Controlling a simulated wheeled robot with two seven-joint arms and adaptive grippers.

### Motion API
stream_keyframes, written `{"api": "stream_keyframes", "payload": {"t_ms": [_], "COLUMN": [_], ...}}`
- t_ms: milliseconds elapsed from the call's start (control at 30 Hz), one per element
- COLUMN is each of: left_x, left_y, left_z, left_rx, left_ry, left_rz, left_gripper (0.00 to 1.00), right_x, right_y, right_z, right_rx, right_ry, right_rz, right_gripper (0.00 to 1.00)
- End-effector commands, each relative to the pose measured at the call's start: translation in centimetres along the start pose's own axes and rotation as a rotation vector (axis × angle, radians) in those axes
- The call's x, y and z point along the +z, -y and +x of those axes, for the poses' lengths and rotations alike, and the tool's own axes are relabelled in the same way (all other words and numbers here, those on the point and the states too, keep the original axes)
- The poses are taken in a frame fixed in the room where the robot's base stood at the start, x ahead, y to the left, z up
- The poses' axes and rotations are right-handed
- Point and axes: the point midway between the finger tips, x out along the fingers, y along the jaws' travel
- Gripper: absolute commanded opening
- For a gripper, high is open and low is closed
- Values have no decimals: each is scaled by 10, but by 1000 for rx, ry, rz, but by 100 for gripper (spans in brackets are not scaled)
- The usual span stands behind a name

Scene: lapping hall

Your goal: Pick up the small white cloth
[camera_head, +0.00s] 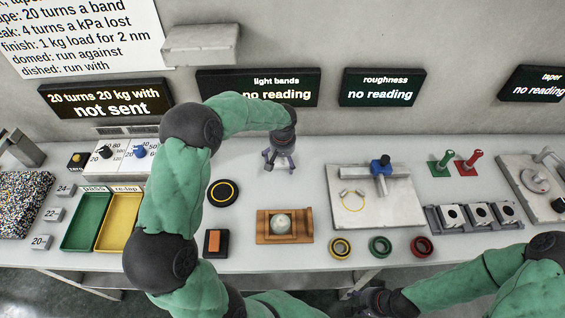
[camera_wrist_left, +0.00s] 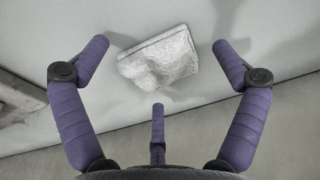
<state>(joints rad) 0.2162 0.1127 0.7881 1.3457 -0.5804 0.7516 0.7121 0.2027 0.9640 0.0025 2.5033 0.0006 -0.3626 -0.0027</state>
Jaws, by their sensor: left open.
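The small white cloth (camera_wrist_left: 160,58) lies crumpled on the pale bench top in the left wrist view, beyond and between my spread fingers. My left gripper (camera_wrist_left: 157,70) is open and empty, with the cloth apart from its fingers. In the head view my left gripper (camera_head: 280,160) points down over the back of the bench. I cannot make out the cloth there; the gripper seems to hide it. My right gripper (camera_head: 370,301) is low at the bottom edge, in front of the bench, dark and partly cut off, so its fingers are unclear.
Left of the gripper stand a green tray (camera_head: 85,222) and a yellow tray (camera_head: 118,224). A black disc (camera_head: 222,193) and a wooden holder (camera_head: 263,236) are nearer the front. A grey plate fixture (camera_head: 400,212) stands to the right. The wall with display panels (camera_head: 325,85) rises close behind.

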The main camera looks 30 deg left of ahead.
Motion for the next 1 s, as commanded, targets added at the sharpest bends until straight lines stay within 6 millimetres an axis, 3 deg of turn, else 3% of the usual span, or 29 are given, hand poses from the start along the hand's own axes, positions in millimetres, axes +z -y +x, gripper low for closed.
{"api": "stream_keyframes", "payload": {"t_ms": [67,100,267,300,767,1000], "left_x": [0,0,0,0,0,-4], "left_y": [0,0,0,0,0,0], "left_z": [-1,-1,-1,-1,-3,-24], "left_rx": [0,0,0,0,-1,-1], "left_ry": [0,0,0,0,2,-2], "left_rz": [0,0,0,0,0,-1], "left_gripper": [96,90,45,40,40,40], "right_x": [0,0,0,0,0,0], "right_y": [0,0,0,0,0,3], "right_z": [-1,-1,-1,-1,-1,-8], "right_rx": [0,0,0,0,0,0], "right_ry": [0,0,0,0,0,0], "right_rz": [0,0,0,0,0,0], "right_gripper": [40,40,40,40,40,40]}}
